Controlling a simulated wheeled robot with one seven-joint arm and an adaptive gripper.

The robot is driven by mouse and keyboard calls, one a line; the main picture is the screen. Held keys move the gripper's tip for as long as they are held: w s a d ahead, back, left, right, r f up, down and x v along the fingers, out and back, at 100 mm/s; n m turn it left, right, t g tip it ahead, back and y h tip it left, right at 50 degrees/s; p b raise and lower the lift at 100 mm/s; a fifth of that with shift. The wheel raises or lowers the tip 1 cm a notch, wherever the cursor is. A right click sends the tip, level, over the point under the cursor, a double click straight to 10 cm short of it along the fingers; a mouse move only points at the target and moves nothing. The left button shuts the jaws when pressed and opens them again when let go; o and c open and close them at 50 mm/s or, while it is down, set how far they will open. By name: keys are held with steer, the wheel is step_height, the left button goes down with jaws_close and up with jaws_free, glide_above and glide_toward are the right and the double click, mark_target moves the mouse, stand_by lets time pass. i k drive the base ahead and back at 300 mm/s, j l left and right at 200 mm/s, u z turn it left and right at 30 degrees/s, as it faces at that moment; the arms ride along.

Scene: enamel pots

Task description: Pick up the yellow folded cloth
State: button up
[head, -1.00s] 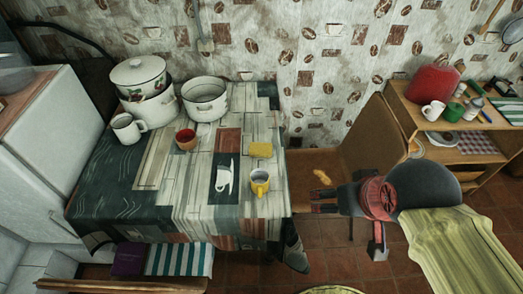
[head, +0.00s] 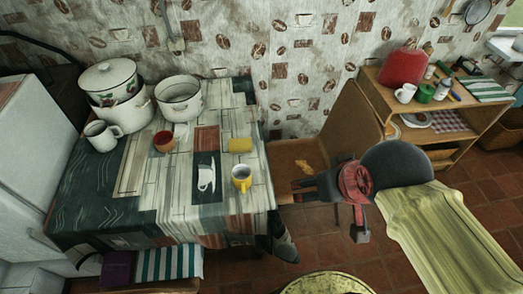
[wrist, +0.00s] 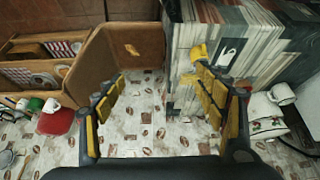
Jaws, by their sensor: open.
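The yellow folded cloth (head: 240,145) lies flat on the patterned tablecloth near the table's right edge, behind the yellow mug (head: 241,179). In the head view my gripper (head: 298,190) is just right of the table edge, apart from the cloth. In the wrist view my gripper (wrist: 163,78) has its fingers spread wide with nothing between them. The yellow mug also shows there (wrist: 198,52), beside the right finger.
The table (head: 130,190) also holds a white pot (head: 179,98), a lidded pot, a white mug (head: 102,135), a reddish-brown cup (head: 164,141) and a white cup shape (head: 206,179). A wooden panel (head: 345,120) and shelf stand right of the table.

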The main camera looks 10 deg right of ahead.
mark_target(236, 145)
steer(key=i+l+u, duration=0.2)
steer(key=i+u, duration=0.15)
steer(key=i+l+u, duration=0.35)
steer(key=j, duration=0.1)
